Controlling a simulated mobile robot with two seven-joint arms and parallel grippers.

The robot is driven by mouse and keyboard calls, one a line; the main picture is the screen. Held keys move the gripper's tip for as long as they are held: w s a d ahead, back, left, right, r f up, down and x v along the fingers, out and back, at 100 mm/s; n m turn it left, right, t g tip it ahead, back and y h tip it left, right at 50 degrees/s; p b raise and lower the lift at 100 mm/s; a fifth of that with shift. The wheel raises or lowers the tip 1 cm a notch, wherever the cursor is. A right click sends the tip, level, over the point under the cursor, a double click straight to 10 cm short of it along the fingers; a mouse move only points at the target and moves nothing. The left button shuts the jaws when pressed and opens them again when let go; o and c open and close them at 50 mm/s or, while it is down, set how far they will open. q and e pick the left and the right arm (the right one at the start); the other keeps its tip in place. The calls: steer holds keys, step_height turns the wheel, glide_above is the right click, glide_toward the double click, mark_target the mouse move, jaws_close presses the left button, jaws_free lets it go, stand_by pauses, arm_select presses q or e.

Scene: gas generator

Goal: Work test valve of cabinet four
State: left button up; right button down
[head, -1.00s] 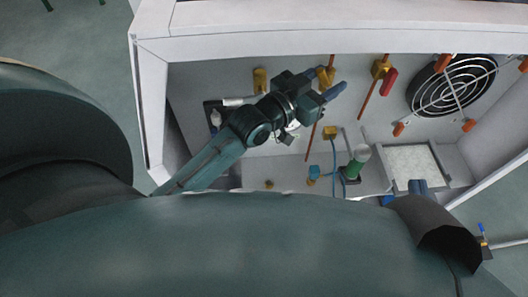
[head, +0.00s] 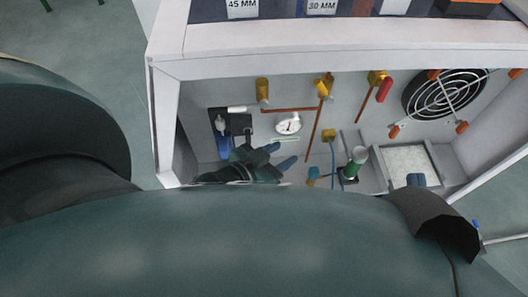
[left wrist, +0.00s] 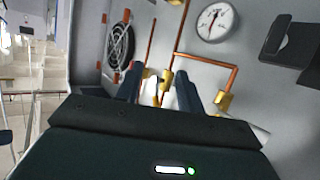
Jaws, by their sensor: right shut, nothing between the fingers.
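Inside the open white cabinet (head: 165,115) several brass valves sit along the back wall: a left one (head: 262,90), a middle one (head: 325,86) and one with a red handle (head: 384,90). No label shows which is the test valve. My left gripper (head: 258,154) is low in the cabinet, below the round gauge (head: 288,124), with its fingers apart and empty. In the left wrist view, its fingers (left wrist: 160,86) point at the wall, with brass fittings (left wrist: 165,77) seen between them. My right gripper (head: 416,180) shows only blue fingertips, together, near the tray; the rest is hidden.
A round fan grille (head: 446,93) is on the right of the back wall. A green cylinder (head: 355,163) and a pale tray (head: 436,160) stand at the cabinet bottom. A black box (head: 218,122) is at the left. Copper pipes (head: 314,135) run along the wall.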

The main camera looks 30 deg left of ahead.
arm_select(q)
steer(key=s+f+g+p, duration=0.2)
steer(key=s+f, duration=0.2)
steer(key=s, duration=0.2)
steer(key=shift+f+y, duration=0.3)
steer(key=shift+f, duration=0.05)
steer(key=shift+s, duration=0.1)
